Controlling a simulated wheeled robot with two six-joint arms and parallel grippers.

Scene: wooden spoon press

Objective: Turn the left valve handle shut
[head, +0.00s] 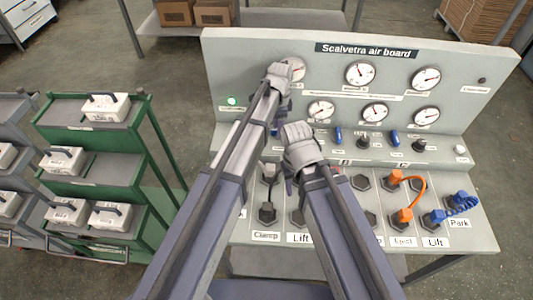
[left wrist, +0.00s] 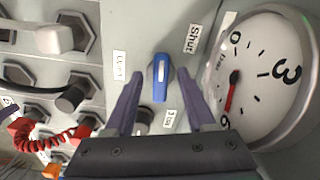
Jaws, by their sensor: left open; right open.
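In the left wrist view a blue valve handle (left wrist: 160,78) with a pale stripe stands upright in the picture on the grey board. An "Open" label (left wrist: 120,66) is to its left and a "Shut" label (left wrist: 192,40) to its upper right. My left gripper (left wrist: 162,92) is open, one finger on each side of the handle, with visible gaps. In the head view my left gripper (head: 282,105) is in front of the board's left part, and my arm mostly hides that handle. My right gripper (head: 290,180) is open and lower, above the front panel.
A gauge (left wrist: 265,78) is close to the right finger in the wrist view. Other blue handles (head: 338,136) and black knobs (head: 363,142) line the ledge. An orange hose (head: 417,190) and plugs are on the front panel. A green rack (head: 100,145) stands left.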

